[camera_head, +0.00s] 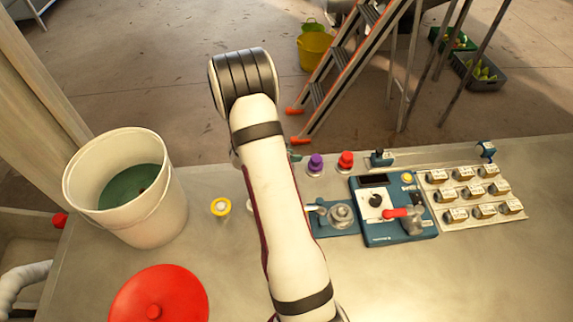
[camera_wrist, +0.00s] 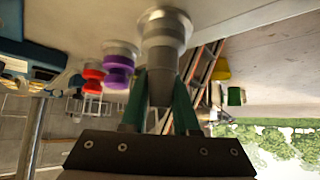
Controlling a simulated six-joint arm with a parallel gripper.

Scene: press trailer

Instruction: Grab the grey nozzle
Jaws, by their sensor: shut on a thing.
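The grey nozzle (camera_wrist: 165,32) shows in the wrist view, a metallic grey piece with a wide round flange. My gripper (camera_wrist: 161,82) has its two green fingers on either side of the nozzle's narrower body and is shut on it. The wrist view looks upside down, with the worktop along its upper part. In the head view my own arm hides the gripper and the grey nozzle. A purple nozzle (camera_head: 315,165) and a red nozzle (camera_head: 346,162) stand to the right of my arm. They also show left of the grey nozzle in the wrist view.
A white bucket (camera_head: 87,190) and a red round lid (camera_head: 158,300) are at the left. A blue device (camera_head: 363,237) and a rack of labelled blocks (camera_head: 437,196) occupy the right. The front right worktop is clear.

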